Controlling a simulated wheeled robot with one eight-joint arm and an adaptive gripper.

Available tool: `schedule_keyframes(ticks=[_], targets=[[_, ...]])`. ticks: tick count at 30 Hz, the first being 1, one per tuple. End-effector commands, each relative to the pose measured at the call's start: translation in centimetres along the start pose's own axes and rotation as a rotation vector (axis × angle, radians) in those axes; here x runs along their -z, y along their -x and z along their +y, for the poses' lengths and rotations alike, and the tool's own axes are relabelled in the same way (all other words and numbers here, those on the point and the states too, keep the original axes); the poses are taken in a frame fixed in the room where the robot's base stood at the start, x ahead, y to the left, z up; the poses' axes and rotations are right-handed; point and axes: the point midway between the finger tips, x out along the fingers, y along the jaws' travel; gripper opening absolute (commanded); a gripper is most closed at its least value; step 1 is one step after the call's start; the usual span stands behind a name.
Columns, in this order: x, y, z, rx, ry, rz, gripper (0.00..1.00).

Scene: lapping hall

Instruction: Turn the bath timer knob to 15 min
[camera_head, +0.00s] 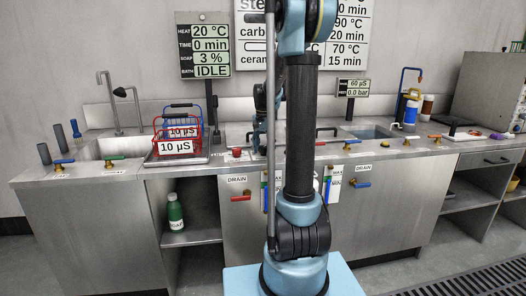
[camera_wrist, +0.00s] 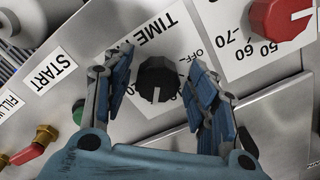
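The bath timer knob (camera_wrist: 157,77) is a round black knob on a white panel marked TIME (camera_wrist: 146,38) in the wrist view. A pale pointer line on it points toward the bottom of the picture. My gripper (camera_wrist: 160,62) is open, with one blue-grey finger on each side of the knob. I cannot tell whether the fingers touch it. The fingers cover most of the timer scale. In the head view the display board (camera_head: 205,49) reads 20 °C, 0 min, 3 % and IDLE. My arm hides the knob there.
A red knob (camera_wrist: 283,17) with a numbered scale sits close to the right finger. A green button (camera_wrist: 78,111) under the START label (camera_wrist: 54,69) and a red-handled valve (camera_wrist: 29,150) are at left. In the head view, a red-handled basket (camera_head: 176,147) stands on the steel counter.

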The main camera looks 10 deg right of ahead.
Motion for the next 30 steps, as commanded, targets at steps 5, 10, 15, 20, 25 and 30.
schedule_keyframes(ticks=[5, 10, 15, 20, 25, 30], targets=[[-0.1, 0.0, 0.1, -0.001, 0.0, -0.001, 0.54], [-0.1, 0.3, 0.1, -0.002, 0.0, -0.001, 0.54], [-0.1, 2.0, 0.1, -0.002, 0.0, -0.001, 0.54], [-0.1, 4.8, 0.1, -0.002, 0.0, -0.001, 0.54], [0.0, 7.8, 0.1, -0.002, 0.0, -0.001, 0.54], [0.0, 10.2, 0.0, -0.002, 0.0, -0.001, 0.54]])
